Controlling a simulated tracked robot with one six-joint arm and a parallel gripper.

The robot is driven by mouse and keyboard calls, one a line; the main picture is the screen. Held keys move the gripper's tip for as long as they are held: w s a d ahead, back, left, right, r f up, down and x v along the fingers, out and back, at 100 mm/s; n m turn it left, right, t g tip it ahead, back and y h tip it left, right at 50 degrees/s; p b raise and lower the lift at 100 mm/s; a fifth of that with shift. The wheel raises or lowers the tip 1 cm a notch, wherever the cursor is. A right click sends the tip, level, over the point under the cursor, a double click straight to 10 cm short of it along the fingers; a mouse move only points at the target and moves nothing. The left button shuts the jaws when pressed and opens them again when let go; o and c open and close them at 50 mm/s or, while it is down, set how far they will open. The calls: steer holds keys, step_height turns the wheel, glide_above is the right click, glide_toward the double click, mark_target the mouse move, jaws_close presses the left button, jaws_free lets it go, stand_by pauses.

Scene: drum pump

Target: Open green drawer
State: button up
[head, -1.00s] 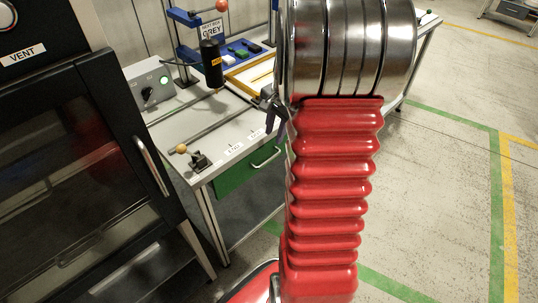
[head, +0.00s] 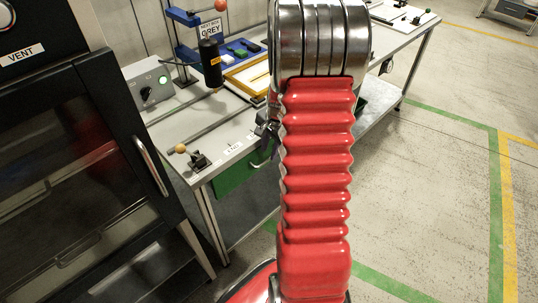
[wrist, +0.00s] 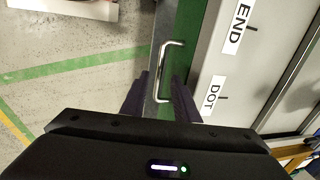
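The green drawer (head: 232,178) sits under the front edge of the workbench, left of my arm in the head view. It looks closed, but my arm hides its right part. In the wrist view the drawer's green front (wrist: 188,50) shows with its silver bar handle (wrist: 163,70). My gripper (wrist: 160,95) is open, with one dark purple finger on each side of the handle's near end. I cannot tell whether the fingers touch it. In the head view my gripper (head: 266,135) is small and partly hidden behind my arm.
The workbench (head: 205,150) carries a control box (head: 150,84), a black cylinder (head: 211,62) and a blue tray (head: 232,50). A dark cabinet with a glass door (head: 75,180) stands close on the left. The floor (head: 430,190) on the right is clear.

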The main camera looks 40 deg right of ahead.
mark_target(268, 159)
steer(key=shift+w+f, duration=0.2)
steer(key=shift+f, duration=0.7)
steer(key=shift+w+f, duration=0.15)
steer(key=shift+f, duration=0.75)
jaws_close()
steer(key=shift+d, duration=0.15)
steer(key=shift+s, duration=0.1)
